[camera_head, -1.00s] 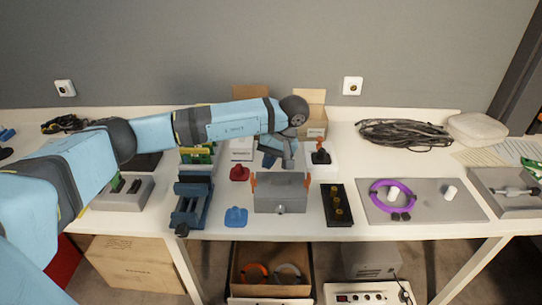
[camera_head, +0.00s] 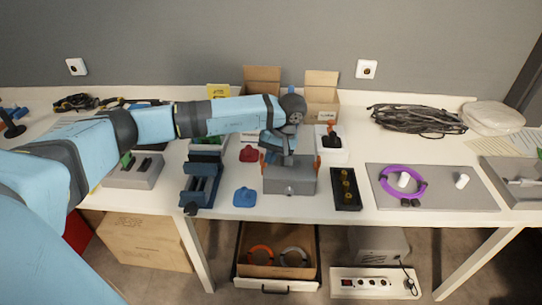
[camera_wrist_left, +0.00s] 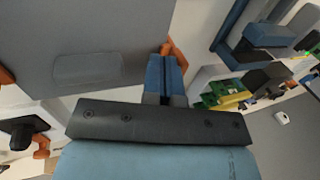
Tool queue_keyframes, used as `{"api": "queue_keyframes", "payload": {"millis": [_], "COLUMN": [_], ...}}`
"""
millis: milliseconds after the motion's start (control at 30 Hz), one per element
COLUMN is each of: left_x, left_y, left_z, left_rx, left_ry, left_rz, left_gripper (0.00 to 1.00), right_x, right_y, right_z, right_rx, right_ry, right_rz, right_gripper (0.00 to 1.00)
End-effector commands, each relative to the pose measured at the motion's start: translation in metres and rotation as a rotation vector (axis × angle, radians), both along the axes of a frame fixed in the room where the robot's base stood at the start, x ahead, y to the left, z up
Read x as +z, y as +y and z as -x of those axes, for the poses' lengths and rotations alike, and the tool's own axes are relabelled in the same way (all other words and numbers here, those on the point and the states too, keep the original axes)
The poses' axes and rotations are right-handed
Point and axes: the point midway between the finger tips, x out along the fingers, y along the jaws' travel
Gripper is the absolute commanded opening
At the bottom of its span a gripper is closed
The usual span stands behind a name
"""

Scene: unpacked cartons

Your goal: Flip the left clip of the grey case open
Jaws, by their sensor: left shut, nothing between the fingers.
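The grey case (camera_head: 290,183) stands on the table with its lid down. Its left orange clip (camera_head: 263,160) is on the left side and its right orange clip (camera_head: 317,165) on the right side. My left gripper (camera_head: 277,158) is shut and empty, pointing down by the case's left rear part. In the left wrist view the case's grey surface (camera_wrist_left: 90,30) fills the upper left. The blue fingers (camera_wrist_left: 165,72) are together, close beside an orange clip (camera_wrist_left: 177,52). I cannot tell whether they touch it. My right gripper is out of view.
A blue vise (camera_head: 201,185) and a blue piece (camera_head: 244,197) are left of the case. A black tray with brass parts (camera_head: 346,189) is close on its right. An open carton (camera_head: 321,105) stands behind. A grey mat (camera_head: 445,190) with a purple ring lies farther right.

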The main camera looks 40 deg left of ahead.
Motion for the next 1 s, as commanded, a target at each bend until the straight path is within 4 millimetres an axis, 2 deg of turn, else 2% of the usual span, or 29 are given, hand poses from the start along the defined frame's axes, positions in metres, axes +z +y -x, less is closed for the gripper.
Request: {"api": "queue_keyframes", "payload": {"millis": [300,1000], "left_x": [0.0,0.001], "left_y": [0.004,0.016], "left_z": [0.002,0.01], "left_rx": [0.001,0.001], "left_ry": [-0.051,-0.182], "left_rz": [0.085,0.296], "left_gripper": [0.0,0.0], "right_x": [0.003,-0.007], "right_y": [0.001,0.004], "right_z": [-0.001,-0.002], "right_rx": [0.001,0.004], "right_ry": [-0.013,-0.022], "right_rz": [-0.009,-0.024], "right_gripper": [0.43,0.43]}}
